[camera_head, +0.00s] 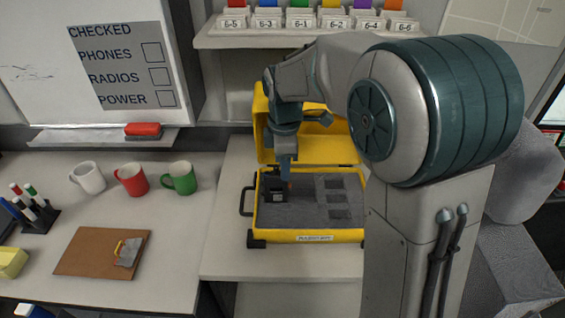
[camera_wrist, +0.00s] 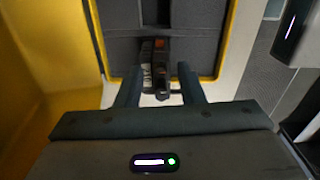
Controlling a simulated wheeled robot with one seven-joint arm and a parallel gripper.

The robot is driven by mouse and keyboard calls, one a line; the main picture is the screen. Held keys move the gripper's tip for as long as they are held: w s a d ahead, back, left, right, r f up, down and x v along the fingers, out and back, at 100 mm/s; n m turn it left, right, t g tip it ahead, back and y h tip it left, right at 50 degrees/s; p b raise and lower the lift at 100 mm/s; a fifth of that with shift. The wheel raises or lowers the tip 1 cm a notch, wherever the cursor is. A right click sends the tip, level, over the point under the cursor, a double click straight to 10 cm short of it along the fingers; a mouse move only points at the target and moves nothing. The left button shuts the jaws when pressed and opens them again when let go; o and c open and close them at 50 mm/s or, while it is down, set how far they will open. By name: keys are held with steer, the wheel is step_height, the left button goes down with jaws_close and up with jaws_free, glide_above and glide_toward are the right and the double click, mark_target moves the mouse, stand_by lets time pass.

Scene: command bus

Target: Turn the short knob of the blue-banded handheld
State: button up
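The yellow case (camera_head: 307,238) stands open on the desk with a dark foam insert. A dark handheld (camera_head: 273,190) is at the left of the case, below my gripper (camera_head: 284,172). In the wrist view the handheld (camera_wrist: 160,66) lies between the two fingers of my gripper (camera_wrist: 159,78), with an orange patch and a pale side showing. A small knob-like part shows at its near end. The fingers are apart, one on each side of the handheld, and do not appear closed on it. No blue band can be made out. Which knob is the short one is unclear.
The case lid (camera_head: 265,125) stands raised behind my gripper. To the left are white, red (camera_head: 131,180) and green mugs (camera_head: 181,178), and a brown clipboard (camera_head: 85,252). A shelf (camera_head: 300,40) with numbered tags is above. Bare desk lies in front of the case.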

step_height(320, 180, up, 14)
stand_by(0.6)
steer(key=shift+f, duration=0.1)
